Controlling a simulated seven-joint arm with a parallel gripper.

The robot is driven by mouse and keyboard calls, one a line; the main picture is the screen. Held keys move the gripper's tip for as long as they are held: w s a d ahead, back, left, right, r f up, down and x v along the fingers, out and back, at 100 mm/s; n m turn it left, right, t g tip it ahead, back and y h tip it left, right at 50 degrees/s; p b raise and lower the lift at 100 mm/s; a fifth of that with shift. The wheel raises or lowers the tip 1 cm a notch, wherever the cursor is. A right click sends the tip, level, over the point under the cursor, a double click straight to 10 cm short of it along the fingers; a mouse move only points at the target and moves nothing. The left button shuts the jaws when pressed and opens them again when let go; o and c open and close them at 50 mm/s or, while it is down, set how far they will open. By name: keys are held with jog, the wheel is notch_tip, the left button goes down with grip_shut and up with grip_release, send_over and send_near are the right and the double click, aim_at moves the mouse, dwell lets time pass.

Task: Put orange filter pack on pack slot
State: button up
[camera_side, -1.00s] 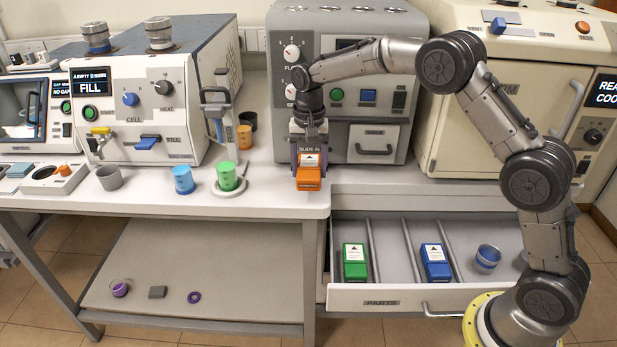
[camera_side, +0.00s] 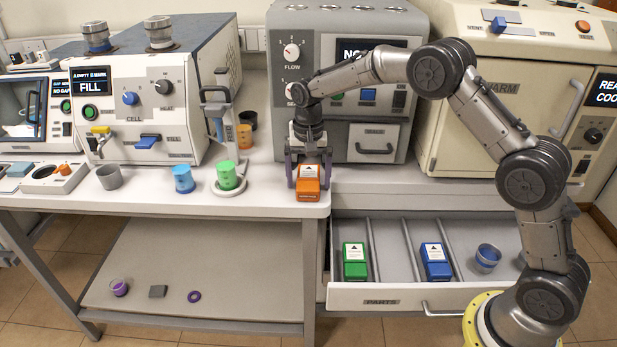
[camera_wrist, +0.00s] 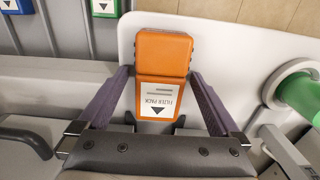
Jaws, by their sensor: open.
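The orange filter pack (camera_side: 308,187) is at the front edge of the bench, below the grey machine, with its white arrow label (camera_wrist: 159,100) showing. In the wrist view the pack (camera_wrist: 163,55) lies between the two purple fingers of my gripper (camera_wrist: 160,78), with a gap on each side. My gripper (camera_side: 308,168) is open around the pack in the side view and does not grip it. Small dark grey parts show by the pack's label end in the wrist view. The pack slot is not clearly seen; the pack and gripper cover that spot.
The open drawer (camera_side: 375,296) below holds a green pack (camera_side: 355,261), a blue pack (camera_side: 436,262) and a blue cup (camera_side: 488,258). Bench room right of the pack is clear.

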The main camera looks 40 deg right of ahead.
aim_at(309, 177)
notch_tip(309, 177, up, 12)
jog(key=shift+r, duration=0.25)
dwell(0.4)
jog(key=s+r+n+t, duration=0.1)
jog(key=s+r+n, duration=0.1)
jog(key=s+r, duration=0.45)
jog(key=s+r+n+t, duration=0.2)
jog(key=s+r, duration=0.1)
jog(key=s, duration=0.6)
jog(key=s+f+n+t, duration=0.1)
jog(key=s+f+n, duration=0.1)
jog(key=s, duration=0.8)
jog(key=s+f+n+t, duration=0.1)
jog(key=s+f+n, duration=0.2)
jog(key=s, duration=0.7)
jog(key=shift+s+d+f+t, duration=0.2)
jog(key=shift+d+f+t, duration=0.15)
jog(key=shift+f, duration=0.25)
